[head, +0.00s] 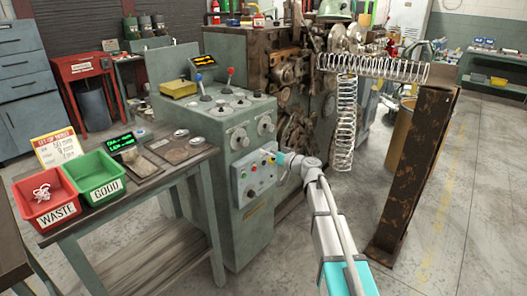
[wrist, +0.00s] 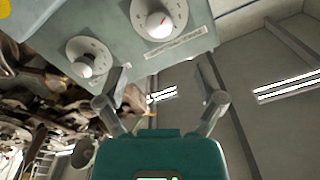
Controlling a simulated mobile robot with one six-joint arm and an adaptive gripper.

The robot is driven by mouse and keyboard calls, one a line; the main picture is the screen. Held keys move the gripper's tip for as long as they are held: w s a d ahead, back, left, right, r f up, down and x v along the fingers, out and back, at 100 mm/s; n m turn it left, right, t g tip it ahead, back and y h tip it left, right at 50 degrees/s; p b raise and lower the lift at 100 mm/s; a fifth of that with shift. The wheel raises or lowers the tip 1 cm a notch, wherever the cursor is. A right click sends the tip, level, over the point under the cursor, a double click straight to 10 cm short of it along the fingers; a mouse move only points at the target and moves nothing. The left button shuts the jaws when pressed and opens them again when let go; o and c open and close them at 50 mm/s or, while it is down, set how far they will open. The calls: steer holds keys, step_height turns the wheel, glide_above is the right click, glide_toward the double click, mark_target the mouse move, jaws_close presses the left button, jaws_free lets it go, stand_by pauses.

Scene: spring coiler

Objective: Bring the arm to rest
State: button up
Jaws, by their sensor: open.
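My gripper (wrist: 162,95) is open and empty in the wrist view, its two fingers spread apart. Past its left finger is the machine's grey-green control panel (wrist: 125,35) with two round white knobs. In the head view my arm reaches up from the bottom right to the front of the control cabinet (head: 239,220), close to the lower button box (head: 256,178). The gripper's fingers are hard to make out there. I cannot tell whether it touches the box.
A rusty upright chute (head: 413,175) stands right of my arm. A wire spring (head: 345,125) hangs near the coiling head. A red WASTE bin (head: 45,197) and a green GOOD bin (head: 97,178) sit on the left table. The floor at right is clear.

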steer(key=shift+s+f, duration=0.1)
stand_by(0.3)
steer(key=s+d+f+g+h, duration=0.25)
steer(key=s+f, duration=0.35)
steer(key=s, duration=0.3)
steer(key=s+d+f+g+h, duration=0.2)
steer(key=s+f+g+h, duration=0.15)
steer(key=s+f, duration=0.45)
steer(key=s+d+f+m+g+h, duration=0.2)
steer(key=s+d+m+g+h, duration=0.15)
steer(key=s+d, duration=0.4)
steer(key=s+d+f+m+g+h, duration=0.2)
steer(key=s+d+h, duration=0.35)
steer(key=s, duration=0.35)
step_height(320, 180, up, 20)
steer(key=p, duration=2)
steer(key=shift+d+r+y+p, duration=0.15)
steer(key=shift+d+y+p, duration=0.15)
steer(key=shift+y+p, duration=0.1)
steer(key=shift+t, duration=0.25)
